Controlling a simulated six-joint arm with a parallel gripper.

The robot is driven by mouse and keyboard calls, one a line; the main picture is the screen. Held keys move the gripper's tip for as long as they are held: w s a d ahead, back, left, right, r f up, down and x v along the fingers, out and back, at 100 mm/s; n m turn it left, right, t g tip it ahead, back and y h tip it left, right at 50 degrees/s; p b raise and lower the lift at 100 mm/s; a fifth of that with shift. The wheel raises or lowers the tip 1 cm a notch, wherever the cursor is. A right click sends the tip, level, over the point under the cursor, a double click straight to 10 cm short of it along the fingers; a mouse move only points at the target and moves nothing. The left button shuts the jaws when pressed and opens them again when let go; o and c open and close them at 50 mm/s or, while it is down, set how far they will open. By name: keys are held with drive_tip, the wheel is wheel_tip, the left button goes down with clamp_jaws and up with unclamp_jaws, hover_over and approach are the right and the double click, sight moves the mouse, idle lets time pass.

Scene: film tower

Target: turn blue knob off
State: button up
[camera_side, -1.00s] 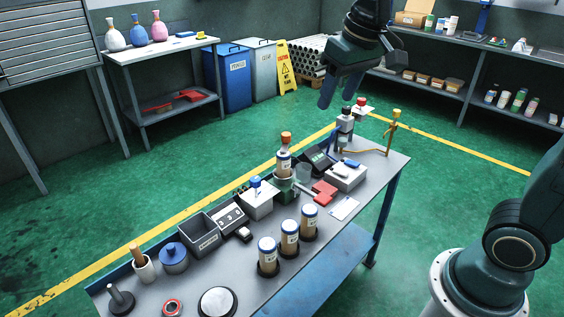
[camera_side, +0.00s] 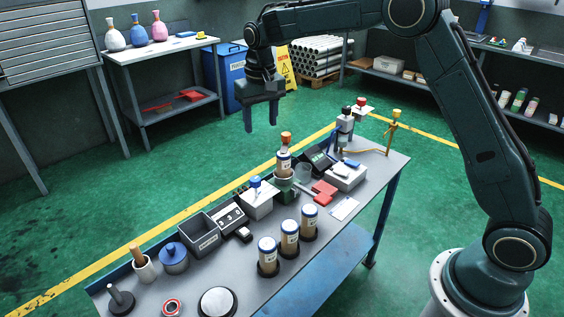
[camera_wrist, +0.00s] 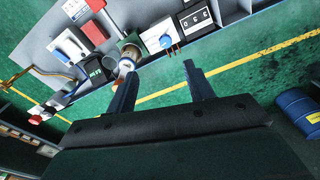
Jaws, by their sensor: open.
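A blue knob (camera_side: 255,182) stands on top of a white box (camera_side: 258,204) near the middle of the workbench's back edge. In the wrist view the blue knob (camera_wrist: 165,41) shows above the gap between my fingers. Whether it is on or off cannot be told. My gripper (camera_side: 261,124) is open and empty, fingers pointing down, high above the bench's back side and apart from the knob. Its two fingers (camera_wrist: 160,75) also show in the wrist view.
A bottle with an orange cap (camera_side: 285,155) stands upright beside the knob's box. A grey bin (camera_side: 200,236) and a dial box (camera_side: 229,214) are to its left. Another white box with a blue lever (camera_side: 350,163) is to the right. Several capped jars (camera_side: 289,237) stand in front.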

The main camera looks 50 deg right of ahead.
hover_over(255, 179)
wheel_tip(255, 179, down, 6)
drive_tip(key=shift+a+f+g, duration=0.15)
drive_tip(key=shift+f+g, duration=0.1)
drive_tip(key=shift+g, duration=0.15)
drive_tip(key=shift+w+f, duration=0.1)
drive_tip(key=shift+f, duration=0.05)
wheel_tip(255, 179, down, 14)
drive_tip(key=shift+r, duration=0.25)
idle(0.4)
drive_tip(key=c, duration=1)
